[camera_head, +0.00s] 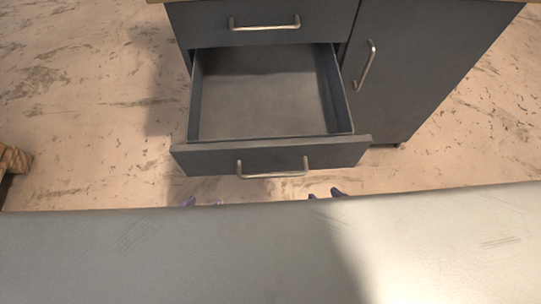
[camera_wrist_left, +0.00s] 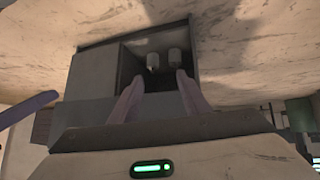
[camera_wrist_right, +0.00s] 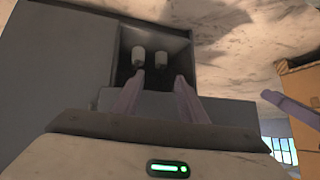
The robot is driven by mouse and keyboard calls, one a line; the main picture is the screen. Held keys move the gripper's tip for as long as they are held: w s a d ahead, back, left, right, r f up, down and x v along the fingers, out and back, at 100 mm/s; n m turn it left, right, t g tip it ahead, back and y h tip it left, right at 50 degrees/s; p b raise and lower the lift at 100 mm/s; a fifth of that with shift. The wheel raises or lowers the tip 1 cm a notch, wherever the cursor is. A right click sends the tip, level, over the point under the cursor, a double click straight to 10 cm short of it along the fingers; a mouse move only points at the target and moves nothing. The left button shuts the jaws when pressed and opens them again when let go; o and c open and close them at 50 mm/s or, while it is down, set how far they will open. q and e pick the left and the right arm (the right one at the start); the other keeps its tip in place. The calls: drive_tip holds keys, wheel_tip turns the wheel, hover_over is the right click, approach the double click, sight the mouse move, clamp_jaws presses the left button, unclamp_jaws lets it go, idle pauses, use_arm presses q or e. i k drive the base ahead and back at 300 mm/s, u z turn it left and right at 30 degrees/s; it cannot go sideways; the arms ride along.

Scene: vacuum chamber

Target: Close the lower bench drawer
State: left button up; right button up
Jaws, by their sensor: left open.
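The lower bench drawer (camera_head: 265,110) is pulled well out in the head view, and its inside looks empty. Its grey front (camera_head: 210,160) carries a metal bar handle (camera_head: 272,175). My left gripper (camera_head: 203,201) and right gripper (camera_head: 325,194) show only as purple fingertips just below the drawer front in the picture. The left is left of the handle, the right is right of it. Both have parted, empty fingers in the left wrist view (camera_wrist_left: 159,80) and right wrist view (camera_wrist_right: 159,78). I cannot tell whether either touches the drawer.
The upper drawer (camera_head: 290,10) is shut above it. A cabinet door (camera_head: 420,70) with a slanted-looking handle is shut at right. The marbled floor (camera_head: 80,110) is clear at left. A wooden object (camera_head: 12,160) stands at the far left edge.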

sight(269, 109)
drive_tip(key=k, duration=1)
drive_tip(key=u, duration=1.6)
drive_tip(key=i, duration=0.9)
drive_tip(key=z, duration=2.2)
